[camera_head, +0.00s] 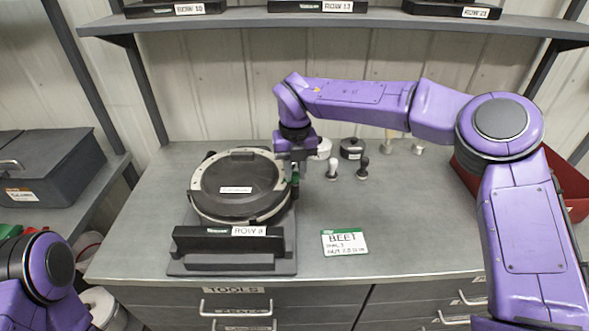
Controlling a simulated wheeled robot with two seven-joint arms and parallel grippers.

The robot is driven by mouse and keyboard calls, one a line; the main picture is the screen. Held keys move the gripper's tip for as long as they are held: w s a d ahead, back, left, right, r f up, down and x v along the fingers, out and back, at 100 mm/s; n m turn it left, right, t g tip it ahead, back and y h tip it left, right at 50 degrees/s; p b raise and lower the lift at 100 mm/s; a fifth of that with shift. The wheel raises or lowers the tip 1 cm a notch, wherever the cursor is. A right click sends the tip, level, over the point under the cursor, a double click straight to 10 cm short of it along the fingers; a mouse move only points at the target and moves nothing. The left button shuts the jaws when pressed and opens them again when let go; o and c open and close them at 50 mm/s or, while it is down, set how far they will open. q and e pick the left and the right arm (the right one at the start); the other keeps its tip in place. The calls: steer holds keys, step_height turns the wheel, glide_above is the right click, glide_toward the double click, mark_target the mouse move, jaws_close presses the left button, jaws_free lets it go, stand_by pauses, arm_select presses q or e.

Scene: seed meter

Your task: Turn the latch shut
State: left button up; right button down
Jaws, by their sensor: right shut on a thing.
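The seed meter (238,187), a round dark housing with a pale rim, stands on a dark base with a ROW label at its front. My right gripper (294,168) points down at the meter's right rim. It is shut on a small dark part there, which I take to be the latch; a little green shows beside it.
A BEET card (344,242) lies at the front of the bench. Small knobbed parts (333,168) and a dark round disc (352,149) stand right of the gripper. A red bin (567,185) is at the right, partly behind my arm. The bench's middle right is clear.

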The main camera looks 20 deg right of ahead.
mark_target(294, 174)
steer(key=c, duration=0.9)
jaws_free()
steer(key=shift+f, duration=0.25)
steer(key=shift+c, duration=0.2)
step_height(294, 174, up, 11)
steer(key=b, duration=0.1)
steer(key=shift+f, duration=0.15)
steer(key=shift+w, duration=0.1)
